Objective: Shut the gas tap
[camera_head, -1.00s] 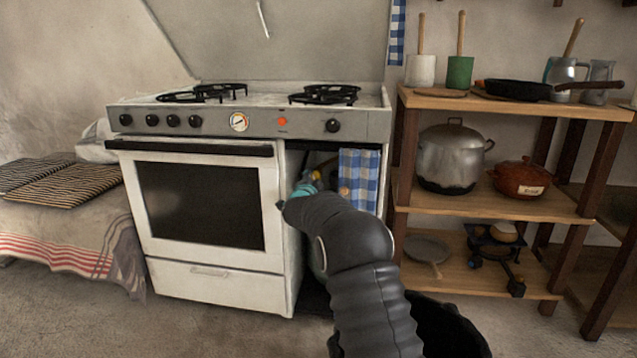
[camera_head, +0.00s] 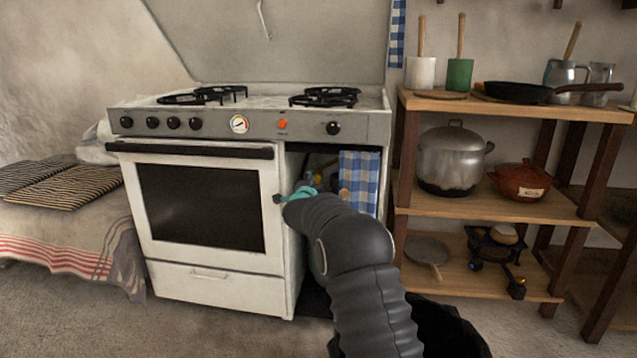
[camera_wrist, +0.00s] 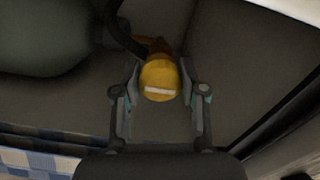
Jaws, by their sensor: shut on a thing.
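The gas tap (camera_wrist: 160,82) shows in the wrist view as a rounded yellow knob with a pale bar lying across its face. My gripper (camera_wrist: 159,72) has one finger on each side of the knob and is shut on it. A brownish fitting (camera_wrist: 159,46) shows behind the knob. In the head view my gripper (camera_head: 304,192) reaches into the open compartment at the right of the white stove (camera_head: 215,285). My arm hides much of that compartment, and the tap is hard to make out there.
A dark hose (camera_wrist: 120,30) curves behind my left finger, and a dull green rounded body (camera_wrist: 40,38) lies beyond. A blue checked cloth (camera_head: 358,180) hangs at the compartment's right side. A wooden shelf (camera_head: 480,205) with pots stands close on the right.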

